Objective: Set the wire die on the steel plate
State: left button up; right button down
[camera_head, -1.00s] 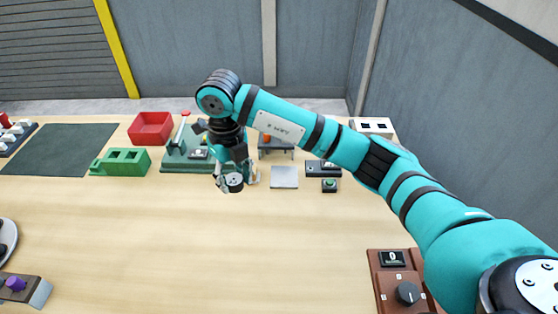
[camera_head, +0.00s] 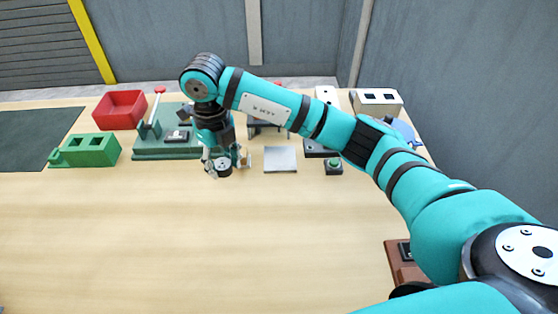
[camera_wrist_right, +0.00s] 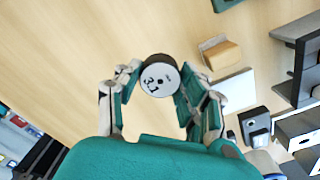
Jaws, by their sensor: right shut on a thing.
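The wire die is a short dark cylinder with a pale, marked top face (camera_head: 224,166), reading about "3.1" in the right wrist view (camera_wrist_right: 160,77). My right gripper (camera_head: 222,168) is shut on it, one finger on each side (camera_wrist_right: 158,86), and holds it face up. The steel plate (camera_head: 280,159) is a light grey square on the table, to the right of the gripper; it also shows in the wrist view (camera_wrist_right: 236,90). The die is apart from the plate. My left gripper is not in view.
A green press-like fixture (camera_head: 165,150), a green block (camera_head: 92,149) and a red bin (camera_head: 120,108) stand to the left. A green-button box (camera_head: 333,166) is right of the plate. The front table is clear.

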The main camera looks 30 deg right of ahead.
jog(key=p, duration=0.4)
send_over(280, 158)
jog(key=shift+w+a+f, duration=0.1)
jog(key=shift+a+f, duration=0.15)
jog(key=shift+f, duration=0.25)
jog(key=shift+d+f, duration=0.1)
jog(key=shift+d, duration=0.15)
jog(key=shift+f+p, duration=0.2)
jog(key=shift+p, duration=0.1)
notch_tip(280, 158, down, 3)
jog(key=shift+p, duration=0.65)
jog(key=shift+f, duration=0.1)
jog(key=shift+f, duration=0.15)
jog(key=c, duration=0.8)
grip_release()
jog(key=shift+o, duration=0.2)
